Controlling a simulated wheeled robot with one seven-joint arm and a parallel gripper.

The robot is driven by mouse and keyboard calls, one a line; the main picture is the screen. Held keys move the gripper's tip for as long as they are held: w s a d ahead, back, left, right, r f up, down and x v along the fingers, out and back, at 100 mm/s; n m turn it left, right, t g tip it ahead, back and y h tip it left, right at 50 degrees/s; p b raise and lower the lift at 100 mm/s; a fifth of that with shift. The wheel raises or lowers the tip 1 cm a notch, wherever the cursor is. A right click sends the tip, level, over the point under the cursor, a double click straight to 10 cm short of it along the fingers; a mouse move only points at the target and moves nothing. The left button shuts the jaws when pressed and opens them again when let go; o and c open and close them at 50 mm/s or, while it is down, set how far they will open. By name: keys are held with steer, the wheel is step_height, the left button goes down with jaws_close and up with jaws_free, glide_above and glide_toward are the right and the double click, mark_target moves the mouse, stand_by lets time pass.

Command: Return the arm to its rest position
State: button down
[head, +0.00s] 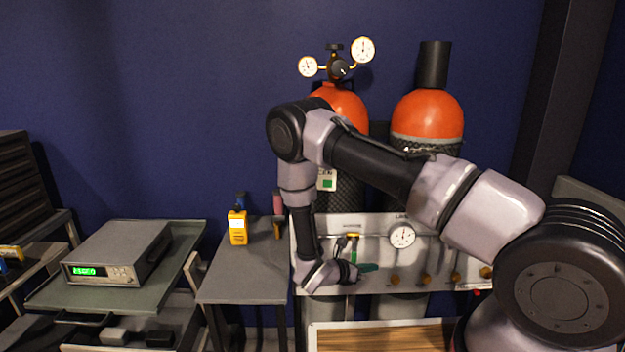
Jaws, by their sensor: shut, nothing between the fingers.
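My arm comes in from the right, bends at a raised elbow in front of the orange-topped cylinders and drops to a low wrist. My gripper (349,271) is at its end, small and dark, in front of the white gauge panel (375,227) and just right of the small grey table (243,272). It is shut and empty. A green part shows right beside it; I cannot tell whether they touch. The fingertips are hard to make out.
A yellow handheld meter (238,228) and a pink-handled tool (278,213) stand on the small table. A grey instrument with a green display (117,253) sits on a cart (60,293) at left. Two orange-topped cylinders (428,114) stand behind the panel. A wood-surfaced tray (383,338) lies below.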

steer(key=s+d+r+m+g+y, duration=0.1)
steer(key=s+d+r+m+g, duration=0.1)
steer(key=r+m, duration=0.5)
steer(key=s+d+r+m+g+y, duration=0.1)
steer(key=d+r+m+g+y, duration=0.2)
steer(key=r, duration=0.9)
steer(key=s+d+r+m+g, duration=0.2)
steer(key=r+m, duration=0.4)
steer(key=r, duration=0.3)
steer(key=s+r+m+t+y, duration=0.3)
steer(key=s+r+m+y, duration=0.2)
steer(key=r, duration=0.6)
steer(key=s+a+r+m+t+y, duration=0.1)
steer(key=s+r+m+t+y, duration=0.2)
steer(key=s+r+m, duration=0.7)
step_height(320, 180, up, 3)
steer(key=shift+s+a+f+t+y, duration=0.2)
steer(key=shift+s+t+y, duration=0.1)
steer(key=shift+s+y, duration=0.75)
steer(key=shift+s+d, duration=0.1)
